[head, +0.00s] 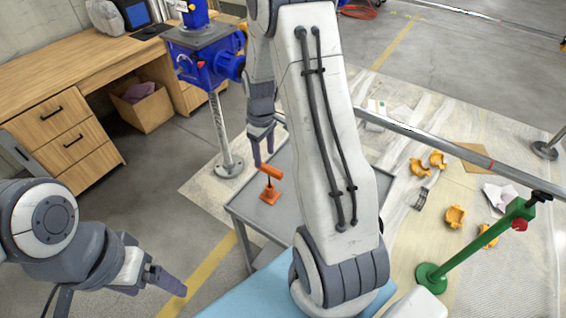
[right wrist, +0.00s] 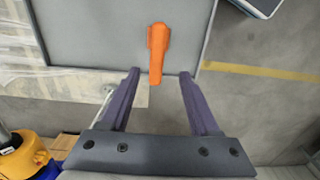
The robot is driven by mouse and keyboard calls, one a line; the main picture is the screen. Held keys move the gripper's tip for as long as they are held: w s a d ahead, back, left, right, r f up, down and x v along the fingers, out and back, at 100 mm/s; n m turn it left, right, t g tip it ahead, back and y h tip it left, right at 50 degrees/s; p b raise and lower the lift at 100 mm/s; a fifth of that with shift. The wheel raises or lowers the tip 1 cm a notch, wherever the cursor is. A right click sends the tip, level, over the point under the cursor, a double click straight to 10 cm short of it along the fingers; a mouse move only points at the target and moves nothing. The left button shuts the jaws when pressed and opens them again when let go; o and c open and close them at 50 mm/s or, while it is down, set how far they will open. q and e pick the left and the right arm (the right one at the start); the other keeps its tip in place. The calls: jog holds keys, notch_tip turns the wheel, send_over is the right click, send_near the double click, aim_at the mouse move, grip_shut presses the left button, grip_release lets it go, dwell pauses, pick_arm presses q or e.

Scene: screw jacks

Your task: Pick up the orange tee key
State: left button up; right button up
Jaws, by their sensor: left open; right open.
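The orange tee key (head: 271,186) stands upright on the grey cart top (head: 247,205), its bar on top and its wider foot below. My right gripper (head: 263,158) is open just above and behind it, fingers pointing down. In the right wrist view the tee key (right wrist: 158,48) lies ahead of the open fingers, its near end reaching between the two tips (right wrist: 159,73). No contact with the fingers shows. My left gripper (head: 160,284) is open and empty over the floor at the lower left, away from the cart.
A blue screw jack (head: 205,62) on a metal post stands behind the cart, near a wooden desk (head: 65,75). A green stand (head: 470,250) and several orange clamp pieces (head: 455,216) are on the right. My right arm hides much of the cart.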

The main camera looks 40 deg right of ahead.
aim_at(269, 174)
jog(key=f, duration=0.4)
jog(key=shift+d+f, duration=0.2)
jog(key=shift+f, duration=0.05)
jog(key=shift+s+d+f+p, duration=0.15)
jog(key=shift+f+p, duration=0.25)
jog(key=shift+f, duration=0.95)
jog(key=shift+s+d+f+p, duration=0.1)
jog(key=shift+f+p, duration=0.25)
jog(key=shift+f, duration=1)
jog(key=shift+a, duration=0.1)
grip_shut()
